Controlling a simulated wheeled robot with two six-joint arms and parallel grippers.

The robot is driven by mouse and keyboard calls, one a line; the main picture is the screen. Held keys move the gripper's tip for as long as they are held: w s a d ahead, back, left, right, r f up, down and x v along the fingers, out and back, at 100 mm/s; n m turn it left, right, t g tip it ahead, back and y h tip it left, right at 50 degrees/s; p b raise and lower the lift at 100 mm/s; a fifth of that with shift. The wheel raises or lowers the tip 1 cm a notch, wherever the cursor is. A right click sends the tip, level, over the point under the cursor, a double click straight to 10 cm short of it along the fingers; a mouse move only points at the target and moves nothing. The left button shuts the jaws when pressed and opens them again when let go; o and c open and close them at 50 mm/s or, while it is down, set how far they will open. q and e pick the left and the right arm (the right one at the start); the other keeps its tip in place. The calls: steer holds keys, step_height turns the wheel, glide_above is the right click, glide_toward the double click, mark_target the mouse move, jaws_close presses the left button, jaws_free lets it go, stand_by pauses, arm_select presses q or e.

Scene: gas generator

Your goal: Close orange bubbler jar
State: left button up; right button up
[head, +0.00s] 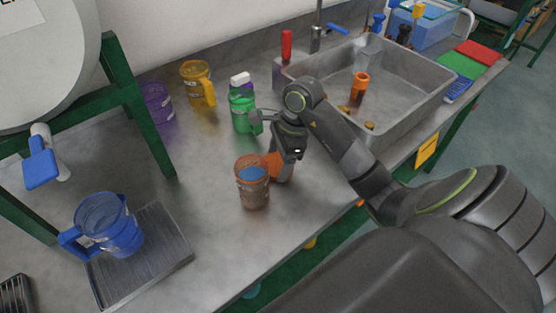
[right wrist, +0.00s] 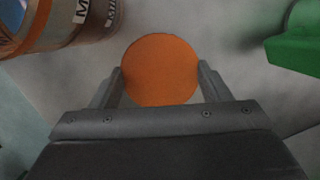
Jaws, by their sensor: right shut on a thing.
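The orange bubbler jar (head: 254,192) stands upright and open on the steel counter, with something blue visible inside its mouth. My right gripper (head: 279,164) is shut on a round orange lid (head: 272,160) just beside the jar, on its right side. In the right wrist view the lid (right wrist: 160,68) sits face-on between the two fingertips (right wrist: 160,78). The jar's labelled side (right wrist: 75,22) shows at the upper left there, apart from the lid. My left gripper is not in view.
A yellow jug (head: 198,84) and a purple jug (head: 157,102) are farther back left. A blue jug (head: 107,224) stands on a drain tray (head: 165,258). The sink (head: 410,100) is at the right.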

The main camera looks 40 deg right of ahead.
arm_select(q)
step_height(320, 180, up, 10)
steer(key=p, duration=0.9)
steer(key=shift+p, duration=0.4)
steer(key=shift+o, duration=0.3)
